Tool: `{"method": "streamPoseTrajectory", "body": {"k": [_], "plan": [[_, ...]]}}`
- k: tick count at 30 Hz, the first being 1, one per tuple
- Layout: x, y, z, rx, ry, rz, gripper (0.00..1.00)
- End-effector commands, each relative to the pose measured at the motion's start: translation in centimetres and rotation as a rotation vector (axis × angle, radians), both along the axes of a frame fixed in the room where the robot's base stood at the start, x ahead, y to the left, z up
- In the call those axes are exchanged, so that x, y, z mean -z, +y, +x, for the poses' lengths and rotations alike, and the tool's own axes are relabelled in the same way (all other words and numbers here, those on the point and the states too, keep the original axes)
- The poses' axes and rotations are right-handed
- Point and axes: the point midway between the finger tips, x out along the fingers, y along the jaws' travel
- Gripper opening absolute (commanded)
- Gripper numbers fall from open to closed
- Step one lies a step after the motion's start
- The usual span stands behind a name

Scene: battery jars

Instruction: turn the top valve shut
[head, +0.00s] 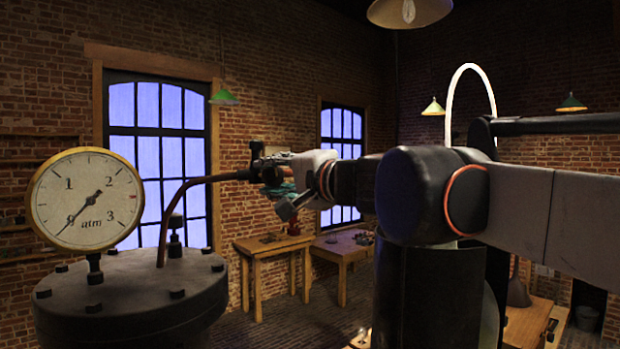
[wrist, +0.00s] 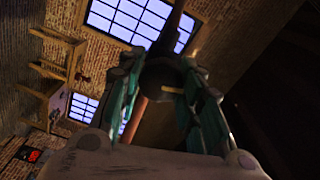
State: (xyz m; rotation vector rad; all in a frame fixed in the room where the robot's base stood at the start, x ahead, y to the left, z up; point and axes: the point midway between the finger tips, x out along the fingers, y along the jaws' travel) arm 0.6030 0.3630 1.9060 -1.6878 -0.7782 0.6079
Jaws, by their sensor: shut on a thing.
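The top valve is a small dark fitting (head: 257,150) at the right end of a bent copper-brown pipe (head: 182,190) in the head view. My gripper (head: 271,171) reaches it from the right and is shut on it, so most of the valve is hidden. In the wrist view, the teal fingers of my gripper (wrist: 172,92) stand on both sides of a dark round valve body (wrist: 163,72) and close on it. A dark pipe leads up and away from it. The valve's exact turn cannot be told.
A dark bolted tank (head: 130,290) stands at the left with a round pressure gauge (head: 85,200) on its lid. The gauge needle slants from lower left to upper right. Wooden tables (head: 268,247) stand by the brick wall. Lamps hang above.

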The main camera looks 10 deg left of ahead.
Motion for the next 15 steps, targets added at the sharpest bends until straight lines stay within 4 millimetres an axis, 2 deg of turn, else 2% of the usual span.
{"method": "streamPoseTrajectory", "body": {"k": [15], "plan": [[0.10, -0.04, 0.04, 0.001, 0.183, 0.157, 0.09]]}}
